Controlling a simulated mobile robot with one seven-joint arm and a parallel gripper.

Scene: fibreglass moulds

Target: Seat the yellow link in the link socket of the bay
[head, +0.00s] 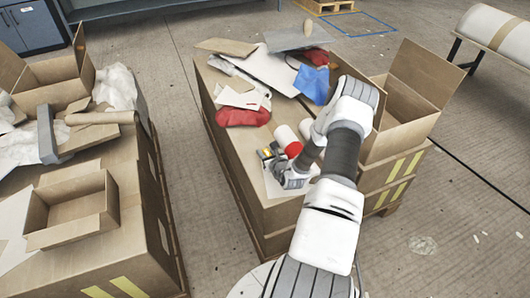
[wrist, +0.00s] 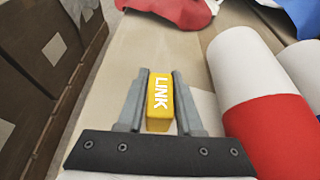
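The yellow link (wrist: 160,103), a small block with white LINK lettering, sits between the two grey fingers of my gripper (wrist: 161,75) in the wrist view. The fingers close on both its sides at the tips. In the head view my gripper (head: 270,156) is low over the near left part of the cardboard-topped stack, and a bit of yellow shows at it. I cannot tell whether the link touches the surface below. I cannot make out the bay or its link socket in either view.
A red and white roll (wrist: 270,125) lies close to the right of my gripper. Red cloth (head: 243,116), blue cloth (head: 312,84) and loose sheets lie farther back. An open carton (head: 410,95) stands right. Another laden stack (head: 130,245) stands left across a gap.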

